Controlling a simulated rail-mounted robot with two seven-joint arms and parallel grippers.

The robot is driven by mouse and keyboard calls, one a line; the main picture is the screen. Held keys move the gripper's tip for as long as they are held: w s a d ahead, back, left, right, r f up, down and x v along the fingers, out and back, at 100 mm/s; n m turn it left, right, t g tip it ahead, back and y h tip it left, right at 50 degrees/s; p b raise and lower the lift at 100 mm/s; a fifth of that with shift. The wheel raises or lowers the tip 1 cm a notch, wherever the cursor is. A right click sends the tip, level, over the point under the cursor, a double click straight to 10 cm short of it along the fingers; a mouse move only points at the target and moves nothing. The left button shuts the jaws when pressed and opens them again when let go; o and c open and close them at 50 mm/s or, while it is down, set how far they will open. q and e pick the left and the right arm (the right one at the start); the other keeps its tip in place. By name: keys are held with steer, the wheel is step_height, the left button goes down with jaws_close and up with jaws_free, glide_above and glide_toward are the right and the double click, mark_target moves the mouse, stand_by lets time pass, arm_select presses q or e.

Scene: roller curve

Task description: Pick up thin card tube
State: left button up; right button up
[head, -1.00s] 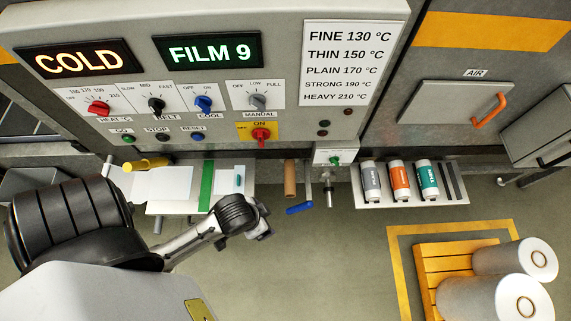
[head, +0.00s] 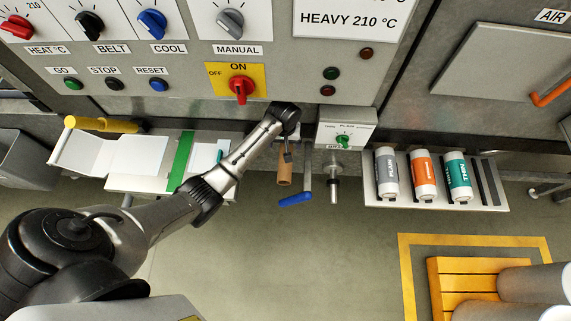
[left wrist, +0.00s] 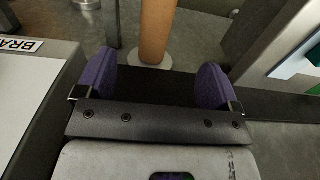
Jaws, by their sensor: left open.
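My left gripper (head: 288,151) is above and partly in front of the tube in the head view. In the left wrist view its two purple pads (left wrist: 155,78) are wide apart and empty; the tube lies ahead of the gap between them. A teal roll labelled THIN (head: 458,176) sits on the rack to the right. My right gripper is not in view.
A white shelf with a green strip (head: 180,160) is left. An orange roll (head: 423,175) and a PLAIN roll (head: 386,174) share the rack.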

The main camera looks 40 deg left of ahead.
arm_select(q)
step_height(320, 180, down, 9)
steer(key=shift+w+r+b, duration=0.15)
steer(key=shift+r+b, duration=0.05)
steer(key=shift+b, duration=0.8)
steer(key=shift+d+f+b, duration=0.1)
steer(key=shift+f+b, duration=0.8)
steer(key=shift+f, duration=1.7)
steer(key=c, duration=1)
steer(key=shift+r, duration=0.1)
